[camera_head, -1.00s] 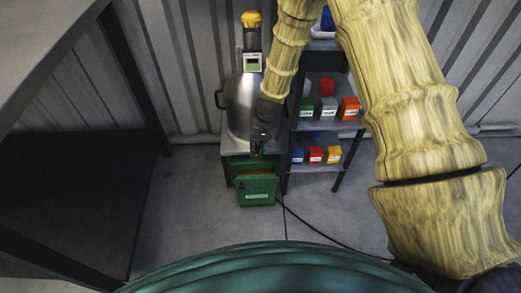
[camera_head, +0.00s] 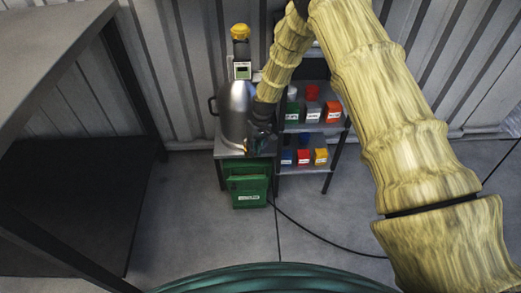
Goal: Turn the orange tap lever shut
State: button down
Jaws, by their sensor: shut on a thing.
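A silver tank (camera_head: 236,112) with a yellow cap (camera_head: 240,31) and a small green-framed display (camera_head: 242,70) stands on a low grey stand (camera_head: 228,152). My gripper (camera_head: 256,146) is dark and reaches down to the tank's lower right front. It is shut on the orange tap lever (camera_head: 248,146), of which only a small orange patch shows. The gripper hides most of the lever and the tap, so the lever's angle cannot be told. A green container (camera_head: 249,188) is below, in front of the stand.
A shelf rack (camera_head: 333,158) right of the tank holds several small coloured containers (camera_head: 304,156). A dark workbench (camera_head: 50,60) fills the left side. A black cable (camera_head: 315,234) runs across the open floor. A corrugated wall (camera_head: 180,70) closes the back.

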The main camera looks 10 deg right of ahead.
jog(key=shift+w+a, duration=0.1)
jog(key=c, duration=1.4)
grip_release()
jog(key=shift+a, duration=0.15)
notch_tip(320, 180, up, 10)
jog(key=shift+r, duration=0.1)
